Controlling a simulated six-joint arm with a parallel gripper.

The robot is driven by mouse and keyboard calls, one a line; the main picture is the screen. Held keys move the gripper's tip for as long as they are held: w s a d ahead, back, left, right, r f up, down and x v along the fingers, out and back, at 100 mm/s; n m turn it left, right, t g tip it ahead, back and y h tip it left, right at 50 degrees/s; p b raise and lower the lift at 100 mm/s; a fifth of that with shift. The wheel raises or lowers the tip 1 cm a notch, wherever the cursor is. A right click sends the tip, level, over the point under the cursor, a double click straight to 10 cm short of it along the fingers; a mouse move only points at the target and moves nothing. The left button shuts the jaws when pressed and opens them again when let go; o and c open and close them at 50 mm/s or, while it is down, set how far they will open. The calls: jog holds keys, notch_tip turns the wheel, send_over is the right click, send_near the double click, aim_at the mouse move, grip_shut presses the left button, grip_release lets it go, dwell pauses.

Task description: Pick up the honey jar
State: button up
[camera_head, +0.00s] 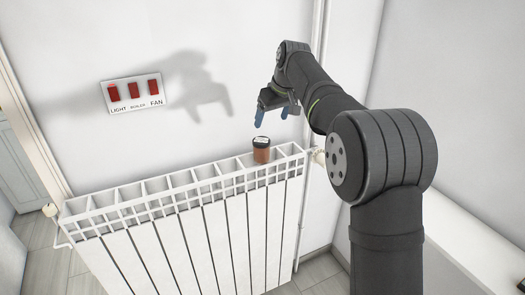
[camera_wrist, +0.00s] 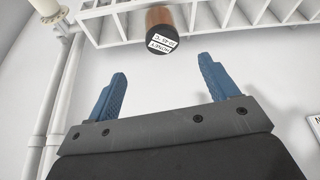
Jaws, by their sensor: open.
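The honey jar (camera_head: 261,150) is a small brown jar with a dark lid and a white label on top. It stands on the right part of the white radiator's top. In the wrist view the jar (camera_wrist: 160,28) shows at the top middle, and its label reads HONEY. My gripper (camera_head: 271,115) is above the jar, with its blue fingers apart and nothing between them. In the wrist view the fingers (camera_wrist: 162,80) are apart, and the jar lies beyond their tips, roughly in line with the gap.
The white radiator (camera_head: 215,235) has a slatted top with open gaps. A wall panel (camera_head: 132,93) with red switches is at the left. A white vertical pipe (camera_head: 318,50) runs beside the radiator's right end, with a valve (camera_head: 319,157). The radiator top left of the jar is clear.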

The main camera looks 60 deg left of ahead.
aim_at(264, 141)
jog(key=x, duration=1)
jog(key=shift+w+f, duration=0.1)
jog(key=shift+f, duration=0.25)
jog(key=shift+x, duration=2.8)
jog(key=shift+r, duration=0.1)
jog(key=c, duration=1.4)
jog(key=shift+o, duration=0.2)
jog(key=shift+r, duration=0.1)
